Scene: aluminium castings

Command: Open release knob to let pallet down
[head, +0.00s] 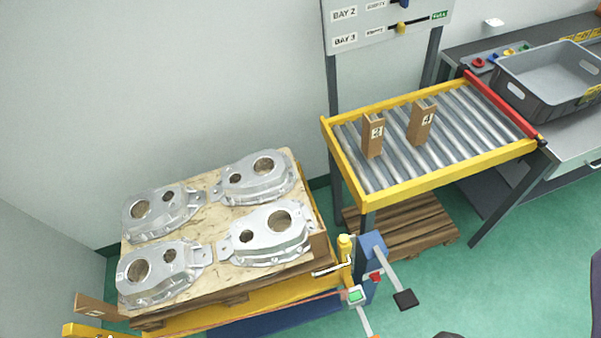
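A wooden pallet (222,297) with a board on top (205,222) carries several aluminium castings (265,232). It rests on a yellow lift frame (270,303) at lower left. At the lift's right end are a small red knob (375,277), a green button on a pale box (355,295), a blue box (372,245) and a yellow post (345,243) with a silver lever (333,268). I cannot tell for sure which of these is the release knob; the red one is small. My gripper does not show clearly; only dark shapes cut the bottom and right edges.
A yellow-framed roller conveyor (440,180) holds two numbered cardboard pieces (372,135). A grey crate (545,75) stands on a bench behind it. A black pad (405,299) juts out beside the lift. A wooden pallet (425,230) lies under the conveyor. Green floor is open at lower right.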

